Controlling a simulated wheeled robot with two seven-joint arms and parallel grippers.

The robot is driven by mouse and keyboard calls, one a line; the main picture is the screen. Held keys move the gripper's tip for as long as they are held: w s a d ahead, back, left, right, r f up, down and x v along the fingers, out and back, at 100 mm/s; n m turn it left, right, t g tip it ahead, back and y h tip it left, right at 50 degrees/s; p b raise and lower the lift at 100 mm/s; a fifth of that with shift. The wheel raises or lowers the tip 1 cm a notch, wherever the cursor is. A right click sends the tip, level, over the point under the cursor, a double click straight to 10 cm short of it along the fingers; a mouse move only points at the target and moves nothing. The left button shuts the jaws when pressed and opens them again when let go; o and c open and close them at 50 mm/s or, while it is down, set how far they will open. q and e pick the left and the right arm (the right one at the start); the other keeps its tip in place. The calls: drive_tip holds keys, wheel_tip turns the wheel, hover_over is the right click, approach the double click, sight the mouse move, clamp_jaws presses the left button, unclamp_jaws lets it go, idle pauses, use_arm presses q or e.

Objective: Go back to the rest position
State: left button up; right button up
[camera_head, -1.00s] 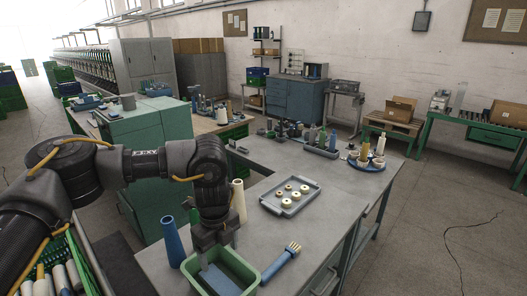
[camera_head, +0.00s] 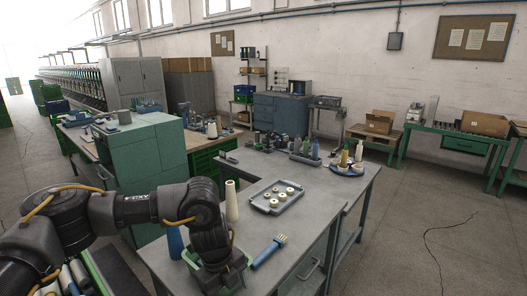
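My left arm comes in from the lower left and its gripper (camera_head: 222,272) points down over the green bin (camera_head: 188,257) at the table's near end. The arm covers much of the bin, and the fingertips are hidden, so I cannot tell whether they are open or what is between them. A blue cone (camera_head: 175,243) stands beside the bin, partly behind the arm. A cream cone (camera_head: 231,201) stands upright behind the gripper. A blue-handled brush (camera_head: 269,252) lies right of the bin. My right gripper is not in view.
The grey table (camera_head: 310,220) carries a tray (camera_head: 262,191) with several cream rings, and a round blue dish (camera_head: 341,170) with cones. A green cabinet (camera_head: 150,160) stands behind the arm. A crate of cones is at lower left. The floor (camera_head: 420,220) at right is clear.

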use_arm(q)
drive_tip(key=s+d+n+t+h, duration=0.2)
drive_tip(key=s+d+h, duration=0.3)
drive_tip(key=d, duration=0.5)
drive_tip(key=s+d+n+t+h, duration=0.1)
drive_tip(key=s+d+h, duration=0.4)
drive_tip(key=d, duration=0.5)
drive_tip(key=a+f+n+t+y, duration=0.3)
drive_tip(key=a+n, duration=0.4)
drive_tip(key=a, duration=0.1)
drive_tip(key=a+f+n+t+y, duration=0.2)
drive_tip(key=a+f+n+t, duration=0.15)
drive_tip(key=a+n, duration=0.4)
drive_tip(key=s+a+f+n+g+y, duration=0.35)
drive_tip(key=s+a+f, duration=0.25)
drive_tip(key=s+a, duration=0.4)
drive_tip(key=s+a+f+n+g+y, duration=0.3)
drive_tip(key=s+a+f+n, duration=0.15)
drive_tip(key=s+a, duration=0.5)
wheel_tip(320, 180, down, 27)
drive_tip(key=a, duration=0.1)
drive_tip(key=s+a+f+g, duration=0.2)
drive_tip(key=s+a+f, duration=0.1)
drive_tip(key=s+f, duration=1.2)
drive_tip(key=shift+s+m, duration=0.35)
drive_tip(key=shift+s, duration=0.25)
